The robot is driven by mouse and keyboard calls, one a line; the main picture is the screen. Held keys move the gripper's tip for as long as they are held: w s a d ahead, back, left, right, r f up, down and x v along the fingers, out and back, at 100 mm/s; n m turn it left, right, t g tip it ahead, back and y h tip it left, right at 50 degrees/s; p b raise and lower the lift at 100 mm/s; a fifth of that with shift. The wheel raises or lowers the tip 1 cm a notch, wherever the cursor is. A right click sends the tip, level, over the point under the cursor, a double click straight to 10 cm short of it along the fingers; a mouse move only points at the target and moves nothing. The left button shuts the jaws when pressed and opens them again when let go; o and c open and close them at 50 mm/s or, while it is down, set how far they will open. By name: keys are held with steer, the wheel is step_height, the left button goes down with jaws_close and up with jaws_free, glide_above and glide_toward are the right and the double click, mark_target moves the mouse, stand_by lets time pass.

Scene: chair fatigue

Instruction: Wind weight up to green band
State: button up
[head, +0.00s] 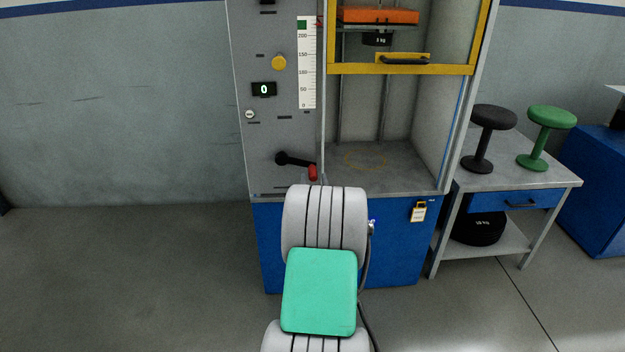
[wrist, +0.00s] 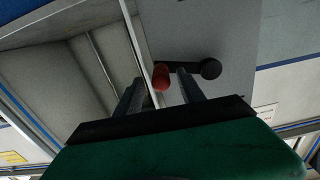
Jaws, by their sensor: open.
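The crank (head: 294,160) is a black arm with a red knob (head: 312,172) on the grey panel of a test machine. In the wrist view, the red knob (wrist: 161,78) shows between the two fingers of my gripper (wrist: 160,80), which is open. I cannot tell whether the fingers touch it. The orange weight (head: 377,16) hangs high in the machine bay, with a black "kg" block (head: 377,39) below it. The green band (head: 302,25) is at the top of the white scale (head: 307,75). A small red mark shows beside it. My arm hides my gripper in the head view.
A yellow-framed guard (head: 450,70) is raised over the bay. A side table (head: 520,177) at the right holds black and green stools. The floor at the left is clear.

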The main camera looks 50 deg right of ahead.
steer(key=x, duration=0.4)
steer(key=shift+w, duration=0.1)
jaws_close()
stand_by(0.3)
stand_by(0.9)
